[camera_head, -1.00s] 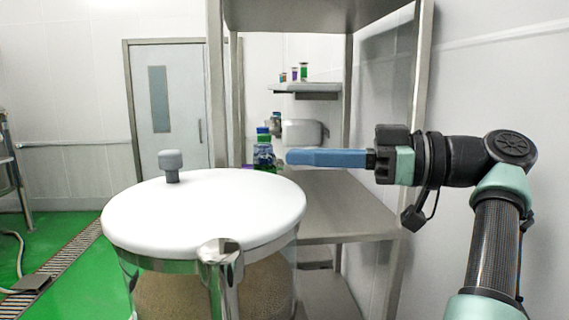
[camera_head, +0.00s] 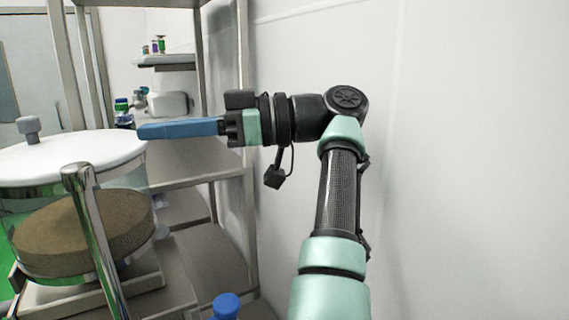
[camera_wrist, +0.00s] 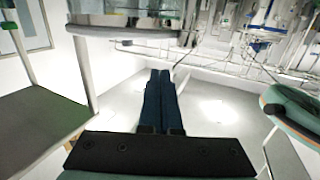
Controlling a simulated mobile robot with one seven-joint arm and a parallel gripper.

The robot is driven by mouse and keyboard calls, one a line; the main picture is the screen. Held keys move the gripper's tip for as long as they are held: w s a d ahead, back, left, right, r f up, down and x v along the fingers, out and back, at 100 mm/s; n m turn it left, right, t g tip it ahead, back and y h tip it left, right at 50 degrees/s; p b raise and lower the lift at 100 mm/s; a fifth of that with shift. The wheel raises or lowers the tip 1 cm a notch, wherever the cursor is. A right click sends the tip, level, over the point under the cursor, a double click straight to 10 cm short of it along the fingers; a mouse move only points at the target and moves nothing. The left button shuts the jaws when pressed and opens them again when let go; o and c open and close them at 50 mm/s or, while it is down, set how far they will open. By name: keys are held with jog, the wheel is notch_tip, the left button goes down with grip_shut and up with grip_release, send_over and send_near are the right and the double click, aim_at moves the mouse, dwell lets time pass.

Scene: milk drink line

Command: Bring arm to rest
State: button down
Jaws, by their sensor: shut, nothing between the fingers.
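My gripper (camera_head: 142,132) has long blue fingers and points left in the head view, level with the white lid of the tank. The fingers lie together with nothing between them. In the wrist view the shut fingers (camera_wrist: 160,76) point away over a pale, empty area. My arm is bent at the elbow, with the forearm about level beside the white wall. In the head view the fingertips overlap the lid's right edge; I cannot tell how far apart they are in depth.
A clear tank (camera_head: 135,180) with brown contents and a white lid (camera_head: 75,152) stands at the left. A metal shelf rack (camera_head: 245,200) stands behind the gripper. A blue-capped bottle (camera_head: 226,305) shows at the bottom. The white wall (camera_head: 470,150) at the right is bare.

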jog(key=w+d+f+m+t+h, duration=0.25)
jog(key=w+m+t, duration=0.2)
jog(key=t, duration=0.25)
jog(key=w+d+f+m+t+h, duration=0.1)
jog(key=w+m+t+h, duration=0.3)
jog(key=t, duration=0.3)
jog(key=s+d+r+m+t+h, duration=0.5)
jog(key=s+r+t, duration=0.2)
jog(key=s, duration=0.4)
jog(key=s+d+r+m+t+h, duration=0.5)
jog(key=s+d+r+t, duration=0.1)
jog(key=s, duration=0.6)
jog(key=shift+r+m+t+h, duration=0.35)
jog(key=shift+r+t, duration=0.25)
jog(key=shift+t, duration=0.6)
